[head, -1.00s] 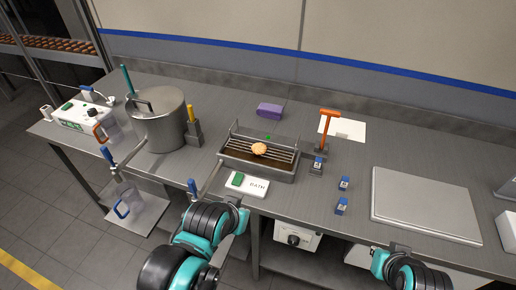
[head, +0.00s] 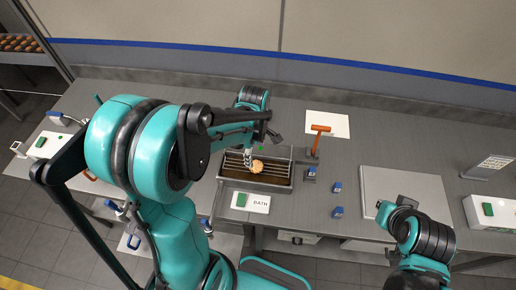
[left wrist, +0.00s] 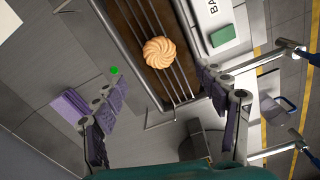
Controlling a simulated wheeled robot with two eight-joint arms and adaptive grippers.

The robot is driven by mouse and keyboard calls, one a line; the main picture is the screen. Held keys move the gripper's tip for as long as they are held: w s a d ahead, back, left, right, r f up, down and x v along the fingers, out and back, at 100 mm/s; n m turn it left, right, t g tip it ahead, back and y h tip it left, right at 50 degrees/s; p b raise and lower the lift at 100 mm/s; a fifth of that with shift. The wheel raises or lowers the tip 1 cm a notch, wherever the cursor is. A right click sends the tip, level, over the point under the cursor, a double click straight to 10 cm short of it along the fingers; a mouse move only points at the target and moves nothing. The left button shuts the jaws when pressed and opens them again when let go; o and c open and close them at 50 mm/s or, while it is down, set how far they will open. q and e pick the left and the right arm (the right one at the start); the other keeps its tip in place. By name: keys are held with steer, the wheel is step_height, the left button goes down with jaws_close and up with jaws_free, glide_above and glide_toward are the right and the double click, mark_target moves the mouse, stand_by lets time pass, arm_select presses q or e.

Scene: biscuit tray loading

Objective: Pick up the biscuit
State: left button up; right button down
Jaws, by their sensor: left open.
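The biscuit (head: 257,165) is round, golden and ridged. It lies on the wire rack over the dark bath in a metal tray (head: 283,186); the left wrist view shows it from above (left wrist: 158,52). My left gripper (left wrist: 160,95) is open, with its purple pads apart and nothing between them. The biscuit lies beyond the fingertips, between their lines. In the head view the left arm reaches over the tray's left side and hides part of it. My right gripper (head: 390,210) is over the worktop at the lower right; its fingers are too small to read.
A flat grey plate (head: 400,188) lies further right. A purple block (left wrist: 70,106) lies beside the left gripper.

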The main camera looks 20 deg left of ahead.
mark_target(256, 165)
arm_select(q)
steer(key=shift+d+f, duration=0.1)
step_height(256, 165, down, 8)
steer(key=shift+w+r+b, duration=0.1)
steer(key=shift+r+b, duration=0.15)
steer(key=shift+b, duration=0.55)
steer(key=c, duration=0.8)
